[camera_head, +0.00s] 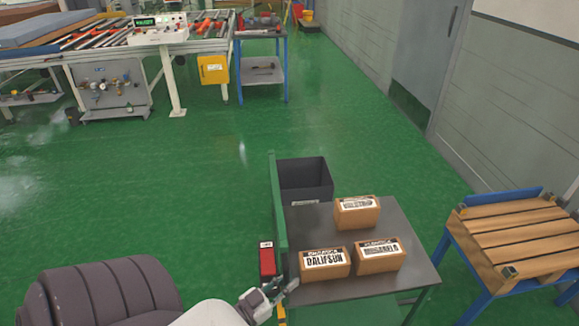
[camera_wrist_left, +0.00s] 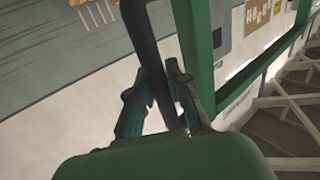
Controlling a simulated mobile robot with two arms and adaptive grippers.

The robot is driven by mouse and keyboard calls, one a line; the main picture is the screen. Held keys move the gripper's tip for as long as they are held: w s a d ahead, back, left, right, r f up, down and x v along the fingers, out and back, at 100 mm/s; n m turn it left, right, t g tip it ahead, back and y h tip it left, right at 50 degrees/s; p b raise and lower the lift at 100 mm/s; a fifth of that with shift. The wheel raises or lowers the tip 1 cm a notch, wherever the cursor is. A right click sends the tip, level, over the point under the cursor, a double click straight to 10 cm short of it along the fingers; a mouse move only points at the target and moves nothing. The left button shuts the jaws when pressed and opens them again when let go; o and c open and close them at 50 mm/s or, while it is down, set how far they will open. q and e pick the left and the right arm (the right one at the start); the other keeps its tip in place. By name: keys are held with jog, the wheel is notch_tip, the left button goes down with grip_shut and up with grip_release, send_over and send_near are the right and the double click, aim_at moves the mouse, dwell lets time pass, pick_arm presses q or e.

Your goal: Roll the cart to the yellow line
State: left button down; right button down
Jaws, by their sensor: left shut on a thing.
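The cart (camera_head: 312,228) has a grey top and a green frame at its left side, and stands in the lower right of the head view. Three brown labelled cartons and a dark grey bin (camera_head: 305,180) are on it. My left gripper (camera_head: 276,291) is at the cart's near left corner. In the left wrist view its fingers (camera_wrist_left: 163,100) are shut around a dark bar (camera_wrist_left: 143,40), beside a green frame post (camera_wrist_left: 196,60). A small yellow strip (camera_head: 282,316) shows below the gripper; I cannot tell whether it is the yellow line. My right gripper is out of view.
A wooden-slatted table with blue legs (camera_head: 520,235) stands close to the cart's right. A red box (camera_head: 267,262) is by the cart's left side. A conveyor (camera_head: 210,45) and a blue-legged stand (camera_head: 262,72) are at the back. The green floor ahead and left is clear.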

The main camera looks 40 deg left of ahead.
pick_arm(q)
jog(key=shift+s+a+f, duration=0.1)
jog(key=shift+f, duration=0.05)
jog(key=c, duration=1.4)
grip_release()
jog(key=shift+c, duration=0.2)
jog(key=shift+o, duration=0.4)
jog(key=shift+s+a, duration=0.1)
jog(key=shift+s, duration=0.1)
jog(key=s, duration=1.2)
jog(key=shift+a, duration=0.45)
